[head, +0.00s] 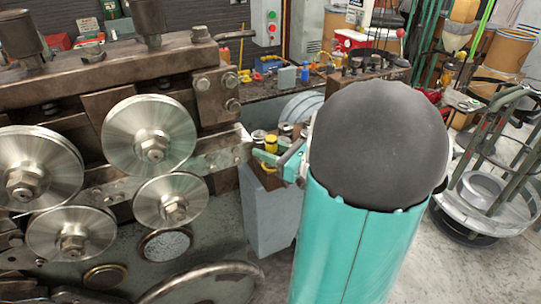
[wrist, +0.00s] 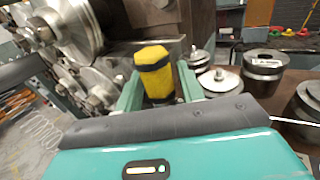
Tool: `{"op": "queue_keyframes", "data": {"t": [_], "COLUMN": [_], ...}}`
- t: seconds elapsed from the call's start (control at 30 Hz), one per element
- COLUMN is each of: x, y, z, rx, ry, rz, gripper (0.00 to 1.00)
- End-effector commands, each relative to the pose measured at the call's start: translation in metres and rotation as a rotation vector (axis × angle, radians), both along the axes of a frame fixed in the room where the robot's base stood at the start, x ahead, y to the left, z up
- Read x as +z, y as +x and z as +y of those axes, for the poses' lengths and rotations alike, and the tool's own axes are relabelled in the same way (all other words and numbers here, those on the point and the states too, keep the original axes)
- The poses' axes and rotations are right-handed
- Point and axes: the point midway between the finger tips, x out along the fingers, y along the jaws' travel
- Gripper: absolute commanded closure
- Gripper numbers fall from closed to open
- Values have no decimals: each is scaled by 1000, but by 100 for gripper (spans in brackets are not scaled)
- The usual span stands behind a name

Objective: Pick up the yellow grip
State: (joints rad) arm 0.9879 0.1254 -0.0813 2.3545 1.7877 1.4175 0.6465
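The yellow grip (wrist: 155,75) is a short upright yellow piece with a dark band around its upper part. In the wrist view it stands between the two teal fingers of my gripper (wrist: 160,85), one on each side. The fingers are spread; whether either touches the grip is hard to tell. In the head view my gripper (head: 280,155) reaches left from behind my dark rounded arm joint, and the small yellow grip (head: 271,144) shows at its fingers. The grip's lower end is partly hidden by the gripper body in the wrist view.
The coiling machine with its steel rollers (head: 150,136) stands close on the left. Metal cylinders (wrist: 263,68) and round-topped pieces (wrist: 219,80) stand just right of the grip. A long workbench (head: 262,92) runs behind.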

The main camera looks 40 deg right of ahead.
Motion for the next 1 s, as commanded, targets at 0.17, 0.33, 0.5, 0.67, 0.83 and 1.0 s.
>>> {"op": "queue_keyframes", "data": {"t": [0.17,0.33,0.5,0.67,0.83,1.0], "x": [0,0,0,0,1,11], "y": [15,15,15,15,15,15], "z": [4,4,4,4,4,4], "rx": [0,0,0,0,0,0], "ry": [0,0,0,0,-1,-3], "rz": [0,1,0,0,0,-2], "gripper": [62,62,91,100,100,100]}}
